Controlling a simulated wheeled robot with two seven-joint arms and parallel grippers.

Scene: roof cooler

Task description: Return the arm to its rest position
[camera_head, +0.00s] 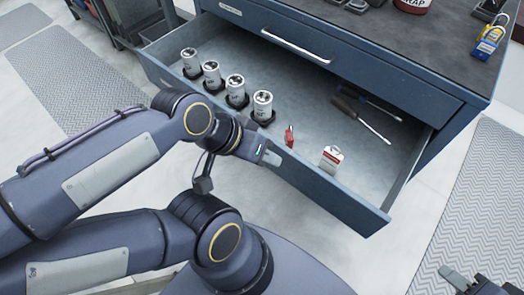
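My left arm (110,165) comes in from the left and reaches to the near front edge of the open drawer (330,190). My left gripper (270,156) is at that edge, low and beside the drawer front, with a small green light on it. Its fingers are mostly hidden, so I cannot tell whether it is open or shut, and no held object shows. My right gripper (478,282) is only partly in view at the bottom right corner, over the floor and apart from the drawer. Its fingers are cut off by the picture edge.
The drawer holds several white cylinders (236,90) in dark holders, a small red item (289,136), a red-and-white item (331,158) and screwdrivers (362,115). Padlocks (489,40) and a red container (412,5) sit on the cabinet top.

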